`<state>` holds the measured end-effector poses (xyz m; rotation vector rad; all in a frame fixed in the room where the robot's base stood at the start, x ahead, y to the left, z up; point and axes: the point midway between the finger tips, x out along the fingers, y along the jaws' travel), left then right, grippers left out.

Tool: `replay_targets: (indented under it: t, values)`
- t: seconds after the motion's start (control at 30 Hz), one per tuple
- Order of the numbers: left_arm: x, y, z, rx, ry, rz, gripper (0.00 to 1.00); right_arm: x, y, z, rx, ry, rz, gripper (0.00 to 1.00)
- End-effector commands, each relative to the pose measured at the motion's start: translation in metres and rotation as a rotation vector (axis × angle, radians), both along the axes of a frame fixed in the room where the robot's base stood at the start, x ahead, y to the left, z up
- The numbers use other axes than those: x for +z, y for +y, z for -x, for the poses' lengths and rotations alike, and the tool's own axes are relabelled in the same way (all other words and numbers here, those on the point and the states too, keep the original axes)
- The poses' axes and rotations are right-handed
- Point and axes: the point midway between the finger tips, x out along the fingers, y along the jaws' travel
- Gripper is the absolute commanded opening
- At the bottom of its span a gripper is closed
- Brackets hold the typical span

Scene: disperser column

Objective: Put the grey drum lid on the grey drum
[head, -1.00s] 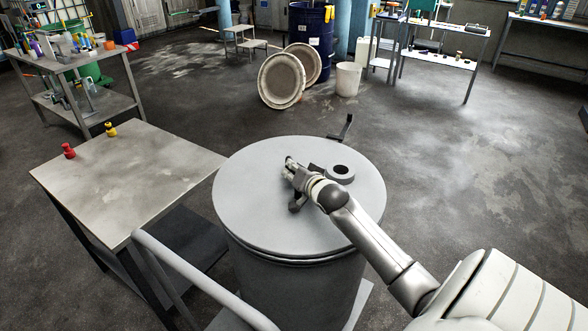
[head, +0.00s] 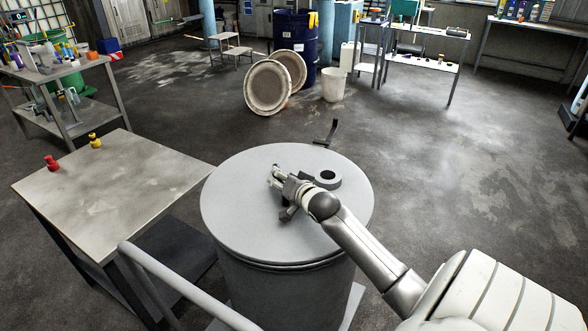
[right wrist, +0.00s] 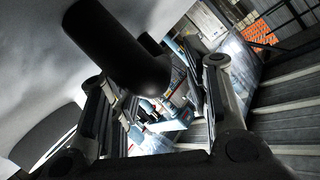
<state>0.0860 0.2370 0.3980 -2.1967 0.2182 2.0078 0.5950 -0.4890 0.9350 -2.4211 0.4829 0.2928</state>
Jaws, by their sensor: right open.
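The grey drum (head: 285,290) stands upright in the middle of the head view. The round grey drum lid (head: 240,218) lies flat over its top, and a seam runs around the front under its edge. A dark grey ring-shaped fitting (head: 328,177) sits on the lid. My right gripper (head: 276,175) is over the lid, left of this fitting, with its fingers pointing left. In the right wrist view its fingers (right wrist: 155,75) are apart. A dark rounded bar (right wrist: 118,45) crosses in front of them; I cannot tell whether they touch it. My left gripper is out of view.
A metal table (head: 110,190) with a red and a yellow item stands left of the drum. A pale rail (head: 180,285) runs in front of it. Round pale discs (head: 268,87), a blue barrel (head: 295,40) and a white bucket (head: 334,85) stand behind. The floor to the right is clear.

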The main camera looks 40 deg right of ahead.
Motion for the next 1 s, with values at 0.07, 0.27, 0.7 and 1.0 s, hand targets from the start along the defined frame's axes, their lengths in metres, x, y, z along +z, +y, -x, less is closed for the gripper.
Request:
replay_targets:
  t: [0.07, 0.27, 0.7, 1.0]
  values:
    - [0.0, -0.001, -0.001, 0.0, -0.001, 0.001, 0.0, 0.004, 0.004, 0.011, 0.001, 0.0, 0.001, 0.44]
    - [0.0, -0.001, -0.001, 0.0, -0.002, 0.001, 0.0, 0.015, 0.012, 0.041, 0.001, -0.002, 0.002, 0.44]
    - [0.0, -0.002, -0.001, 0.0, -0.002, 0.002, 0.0, 0.035, 0.027, 0.091, 0.001, -0.006, 0.003, 0.44]
    - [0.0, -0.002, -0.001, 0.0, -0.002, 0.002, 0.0, 0.037, 0.028, 0.096, 0.0, -0.006, 0.004, 0.44]
